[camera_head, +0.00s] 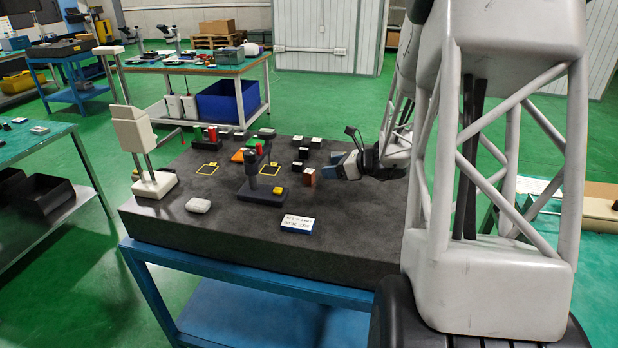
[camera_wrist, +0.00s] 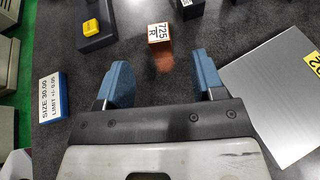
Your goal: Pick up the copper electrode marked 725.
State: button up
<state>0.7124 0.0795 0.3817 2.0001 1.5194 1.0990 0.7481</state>
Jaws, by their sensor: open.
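The copper electrode (camera_head: 310,177) is a small reddish-brown block standing on the dark stone surface plate (camera_head: 240,250). In the wrist view the copper electrode (camera_wrist: 159,35) shows a white label reading 725 and R. My gripper (camera_head: 333,168) reaches in from the right beside it. In the wrist view my gripper (camera_wrist: 163,78) has its two blue fingers wide apart with nothing between them. The electrode stands a little beyond the fingertips, roughly centred on the gap, apart from both fingers.
A dark stand (camera_head: 262,192) with a yellow block on its base is left of the electrode. A black block (camera_wrist: 190,5) stands close behind it. A size card (camera_wrist: 53,97) lies left, a metal plate (camera_wrist: 268,105) right. Several black blocks (camera_head: 304,153) stand farther back.

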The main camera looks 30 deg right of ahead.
aim_at(309, 171)
jog(key=shift+x, duration=1.3)
jog(key=shift+a, duration=0.1)
jog(key=shift+x, duration=2.55)
jog(key=shift+a, duration=0.1)
jog(key=shift+s, duration=0.1)
grip_shut()
